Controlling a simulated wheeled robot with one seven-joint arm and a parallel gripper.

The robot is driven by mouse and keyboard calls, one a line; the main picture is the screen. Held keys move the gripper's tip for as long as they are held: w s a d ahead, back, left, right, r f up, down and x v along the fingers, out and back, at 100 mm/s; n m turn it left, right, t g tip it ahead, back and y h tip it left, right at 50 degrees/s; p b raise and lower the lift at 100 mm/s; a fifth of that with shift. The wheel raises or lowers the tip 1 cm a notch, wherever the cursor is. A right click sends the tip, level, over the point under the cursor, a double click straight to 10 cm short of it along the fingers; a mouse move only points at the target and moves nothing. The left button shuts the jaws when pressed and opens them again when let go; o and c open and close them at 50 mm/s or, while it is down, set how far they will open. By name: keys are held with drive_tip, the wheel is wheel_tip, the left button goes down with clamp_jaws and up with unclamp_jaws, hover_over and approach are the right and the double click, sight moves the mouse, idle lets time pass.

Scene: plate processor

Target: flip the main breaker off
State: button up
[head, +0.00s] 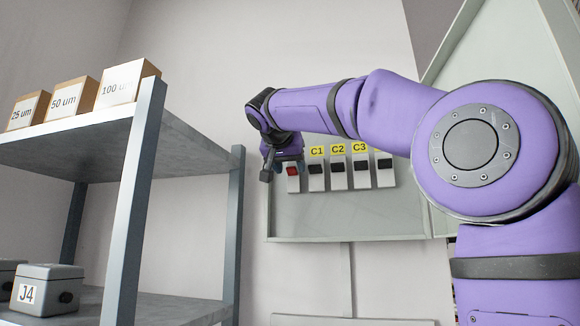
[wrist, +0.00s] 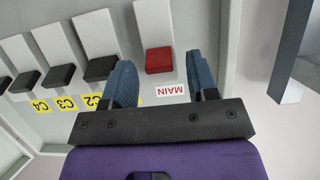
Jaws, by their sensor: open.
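The main breaker is a pale switch body with a red toggle (wrist: 159,60), seen in the wrist view above a red-lettered MAIN label (wrist: 171,90) that appears upside down. The red toggle also shows small in the head view (head: 293,170), at the left end of the breaker row. My gripper (wrist: 160,66) is open, with one blue finger on each side of the toggle as seen in the wrist view. A gap shows between each finger and the toggle. In the head view my gripper (head: 268,166) is just left of the main breaker. Its depth from the toggle is hard to tell.
Black-toggled breakers beside it carry yellow labels C1 (head: 316,151), C2 (head: 337,149) and C3 (head: 359,147). They sit in an open grey panel (head: 330,222). A metal shelf (head: 190,145) with labelled boxes stands at the left.

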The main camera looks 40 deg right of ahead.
sight(292, 175)
drive_tip(key=shift+w+d+f, duration=0.1)
drive_tip(key=shift+w+d, duration=0.05)
drive_tip(key=c, duration=0.9)
drive_tip(key=t+h, duration=0.1)
drive_tip(key=f+t+h, duration=0.1)
drive_tip(key=h, duration=0.1)
drive_tip(key=shift+s+a+f+t, duration=0.2)
drive_tip(key=shift+f+t, duration=0.05)
drive_tip(key=shift+t, duration=0.15)
drive_tip(key=shift+w+f+t+h, duration=0.1)
drive_tip(key=shift+f+t+h, duration=0.3)
drive_tip(key=shift+t+h, duration=0.45)
drive_tip(key=shift+f+t+h, duration=0.4)
drive_tip(key=shift+t+h, duration=0.15)
drive_tip(key=shift+h, duration=0.6)
